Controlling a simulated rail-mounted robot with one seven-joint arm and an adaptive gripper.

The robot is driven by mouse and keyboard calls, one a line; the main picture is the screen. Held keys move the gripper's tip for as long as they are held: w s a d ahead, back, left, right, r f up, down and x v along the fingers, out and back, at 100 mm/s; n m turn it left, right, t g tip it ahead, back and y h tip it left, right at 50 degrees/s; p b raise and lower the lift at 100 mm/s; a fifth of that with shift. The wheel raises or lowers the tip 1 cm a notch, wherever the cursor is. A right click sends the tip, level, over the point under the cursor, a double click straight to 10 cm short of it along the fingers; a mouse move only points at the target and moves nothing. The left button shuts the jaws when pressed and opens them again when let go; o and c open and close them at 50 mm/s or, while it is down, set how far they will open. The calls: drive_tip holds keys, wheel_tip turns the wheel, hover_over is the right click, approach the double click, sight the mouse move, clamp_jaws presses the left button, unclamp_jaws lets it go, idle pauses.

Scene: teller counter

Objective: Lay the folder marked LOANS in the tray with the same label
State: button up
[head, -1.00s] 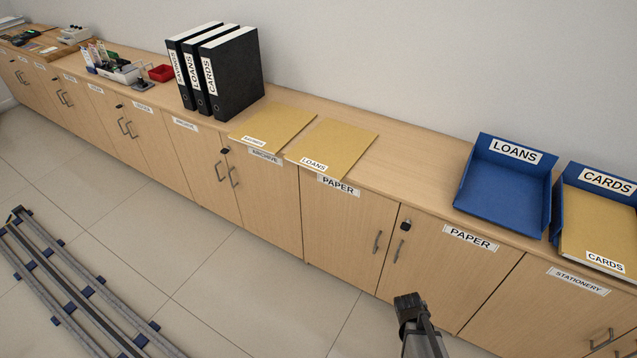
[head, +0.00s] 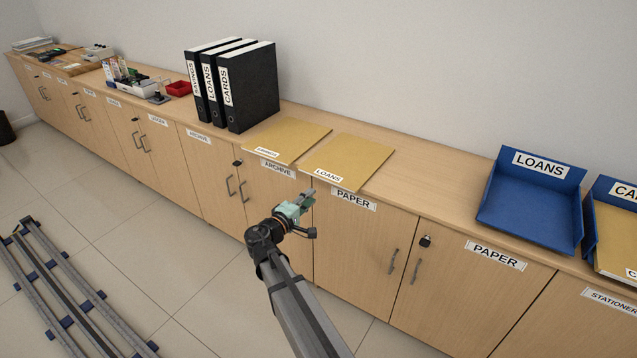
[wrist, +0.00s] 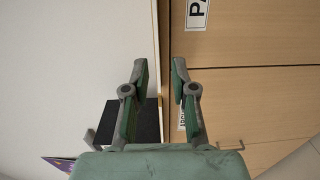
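The tan folder marked LOANS (head: 348,160) lies flat on the counter, its labelled front edge at the counter's front edge. The blue tray labelled LOANS (head: 530,203) stands to the right on the counter and is empty. My gripper (head: 306,196) is in front of the cabinets, close to the front edge of the LOANS folder and apart from it. In the wrist view my gripper (wrist: 160,75) has its two fingers spread with nothing between them.
A SAVINGS folder (head: 287,139) lies just left of the LOANS folder. Several black binders (head: 251,91) stand left of it. A CARDS tray (head: 590,228) holding a folder is right of the LOANS tray. The counter between the LOANS folder and LOANS tray is clear.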

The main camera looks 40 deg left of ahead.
sight(325, 180)
drive_tip(key=w, duration=0.2)
drive_tip(key=w+p, duration=0.1)
drive_tip(key=w, duration=0.2)
drive_tip(key=w+a, duration=0.1)
drive_tip(key=w, duration=0.2)
drive_tip(key=shift+r+p, duration=0.15)
drive_tip(key=shift+p, duration=0.2)
drive_tip(key=shift+w+a+r+b, duration=0.1)
drive_tip(key=shift+w+b, duration=0.35)
drive_tip(key=shift+w, duration=0.55)
drive_tip(key=shift+r, duration=0.1)
clamp_jaws()
